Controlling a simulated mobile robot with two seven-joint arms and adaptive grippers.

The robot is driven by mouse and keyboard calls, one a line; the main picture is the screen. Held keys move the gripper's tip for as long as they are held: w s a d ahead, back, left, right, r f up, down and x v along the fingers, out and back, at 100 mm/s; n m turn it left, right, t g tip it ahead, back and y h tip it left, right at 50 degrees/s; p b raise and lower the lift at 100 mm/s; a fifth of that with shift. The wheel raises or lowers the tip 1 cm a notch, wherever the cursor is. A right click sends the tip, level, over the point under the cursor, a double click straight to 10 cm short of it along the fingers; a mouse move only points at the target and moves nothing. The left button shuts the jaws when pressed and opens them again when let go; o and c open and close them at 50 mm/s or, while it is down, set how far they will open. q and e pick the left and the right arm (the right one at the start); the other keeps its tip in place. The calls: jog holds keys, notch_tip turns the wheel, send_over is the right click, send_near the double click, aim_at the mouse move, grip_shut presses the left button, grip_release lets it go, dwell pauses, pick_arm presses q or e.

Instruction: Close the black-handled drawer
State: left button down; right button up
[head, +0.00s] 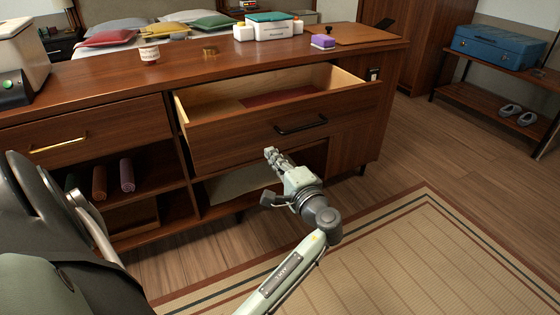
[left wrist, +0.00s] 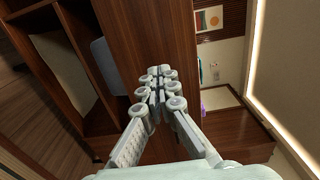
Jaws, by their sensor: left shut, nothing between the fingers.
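The black-handled drawer (head: 232,143) is pulled out of the wooden cabinet, and its pale inner walls and reddish bottom show in the head view. Its black bar handle (head: 302,125) is on the drawer front. My left gripper (head: 270,153) is in front of the drawer, just below and left of the handle in the picture. Its fingers are together with nothing between them. In the left wrist view the closed fingertips (left wrist: 159,74) point toward a brown wooden panel; I cannot tell there whether they touch it. The handle does not show in that view. My right gripper is not in view.
A shut drawer with a gold handle (head: 58,143) is at the left, above a shelf with rolled towels (head: 127,175). A tub (head: 149,55), a white box (head: 270,28) and a purple item (head: 322,41) stand on the countertop. A rug (head: 400,260) covers the floor in front.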

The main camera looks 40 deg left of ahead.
aim_at(254, 133)
pick_arm(q)
jog(key=x, duration=0.8)
jog(key=shift+w+a+p, duration=0.25)
jog(key=shift+a+p, duration=0.05)
jog(key=shift+p, duration=0.05)
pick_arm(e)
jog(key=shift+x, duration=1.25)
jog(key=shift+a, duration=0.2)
